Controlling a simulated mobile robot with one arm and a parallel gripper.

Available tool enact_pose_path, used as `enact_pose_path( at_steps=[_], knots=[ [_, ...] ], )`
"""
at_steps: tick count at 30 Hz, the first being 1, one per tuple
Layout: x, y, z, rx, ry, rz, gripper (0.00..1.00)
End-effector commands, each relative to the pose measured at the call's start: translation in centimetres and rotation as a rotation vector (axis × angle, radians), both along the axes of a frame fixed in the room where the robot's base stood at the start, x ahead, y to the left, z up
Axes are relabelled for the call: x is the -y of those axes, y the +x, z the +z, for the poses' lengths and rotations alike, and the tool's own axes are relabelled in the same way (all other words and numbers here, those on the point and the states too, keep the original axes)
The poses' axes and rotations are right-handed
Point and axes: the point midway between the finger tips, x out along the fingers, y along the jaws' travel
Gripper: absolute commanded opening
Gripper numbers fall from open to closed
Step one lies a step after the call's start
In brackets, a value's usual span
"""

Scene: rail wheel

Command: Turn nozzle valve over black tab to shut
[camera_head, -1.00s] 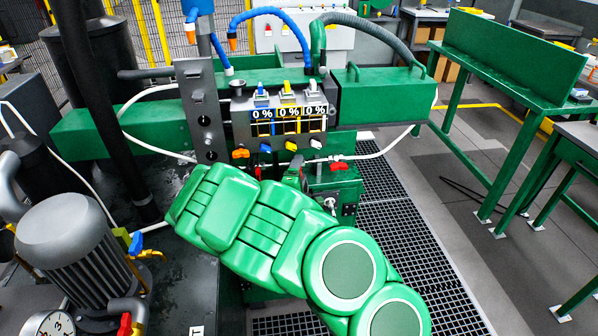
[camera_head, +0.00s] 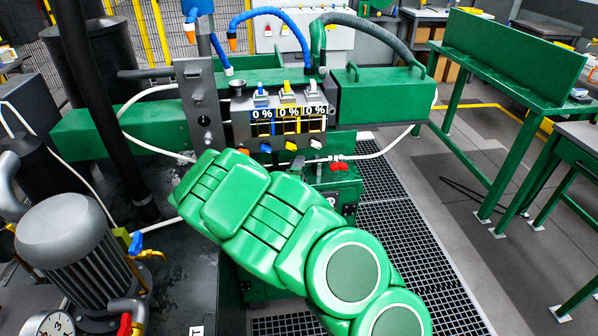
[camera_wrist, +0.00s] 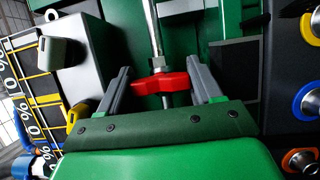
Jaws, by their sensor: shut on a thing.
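The red valve handle (camera_wrist: 160,83) sits on a thin metal pipe (camera_wrist: 153,30) in the wrist view. My gripper (camera_wrist: 162,84) has one finger on each side of it and is shut on it. The handle lies crosswise to the pipe there. I cannot make out a black tab for certain.
The panel with "0 %" displays (camera_head: 285,116) stands above, with a blue handle (camera_head: 265,148) and a yellow handle (camera_head: 290,146) below it. A grey motor (camera_head: 68,245) stands at left. A floor grating (camera_head: 395,240) and a green bench (camera_head: 500,90) are at right.

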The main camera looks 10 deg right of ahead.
Motion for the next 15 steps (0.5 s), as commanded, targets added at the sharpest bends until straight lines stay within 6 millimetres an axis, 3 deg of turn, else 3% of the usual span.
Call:
enact_pose_path(
  at_steps=[8,9,10,15],
  knots=[
    [-0.13,0.00,-0.17,-0.004,0.007,0.002,0.34],
    [-0.14,0.00,-0.17,-0.004,0.007,0.002,0.68],
    [-0.13,0.00,-0.17,-0.004,0.007,0.002,0.72],
    [-0.11,0.00,-0.10,-0.002,0.006,0.002,0.72]
  ],
)
